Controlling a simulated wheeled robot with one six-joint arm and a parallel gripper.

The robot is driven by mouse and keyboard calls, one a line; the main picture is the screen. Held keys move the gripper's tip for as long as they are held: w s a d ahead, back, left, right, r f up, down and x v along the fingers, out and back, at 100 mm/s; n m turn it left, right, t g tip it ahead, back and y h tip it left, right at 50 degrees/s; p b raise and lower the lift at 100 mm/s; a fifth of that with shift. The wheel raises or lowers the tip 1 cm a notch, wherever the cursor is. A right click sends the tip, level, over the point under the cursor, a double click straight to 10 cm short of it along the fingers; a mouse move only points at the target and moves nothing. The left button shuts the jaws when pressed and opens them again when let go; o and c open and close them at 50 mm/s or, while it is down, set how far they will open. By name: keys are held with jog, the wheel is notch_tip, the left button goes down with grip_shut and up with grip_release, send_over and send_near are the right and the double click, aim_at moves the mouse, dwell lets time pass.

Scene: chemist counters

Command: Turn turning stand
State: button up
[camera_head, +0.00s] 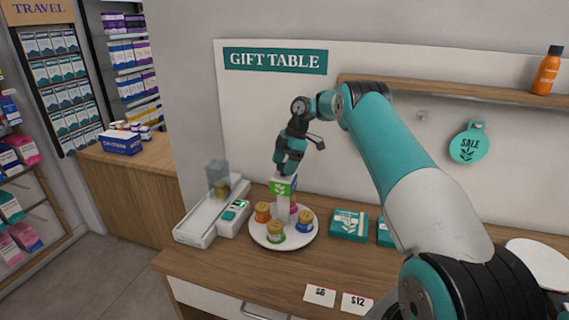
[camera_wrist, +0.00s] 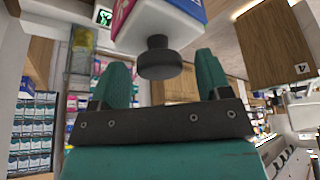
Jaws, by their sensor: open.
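The turning stand is a round white disc (camera_head: 284,241) on the gift table, with several gold-lidded jars (camera_head: 275,232) around a pale central post (camera_head: 282,208). A box with a green leaf front (camera_head: 282,187) sits at the top of the post. My gripper (camera_head: 284,168) is above the stand, at the top of this box; contact cannot be told there. In the wrist view my two teal fingers (camera_wrist: 162,78) are apart, with a dark round knob (camera_wrist: 159,58) between them. A white, blue and pink box (camera_wrist: 160,20) shows beside the knob.
A white scale-like device (camera_head: 208,218) with a clear container stands close left of the stand. Teal boxes (camera_head: 349,224) lie to its right. Price cards (camera_head: 320,295) are at the front edge. A shelf (camera_head: 445,95) with an orange bottle (camera_head: 547,71) is on the wall.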

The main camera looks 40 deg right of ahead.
jog(key=p+v, duration=0.7)
jog(key=p, duration=0.2)
jog(key=shift+r, duration=0.25)
jog(key=shift+d, duration=0.1)
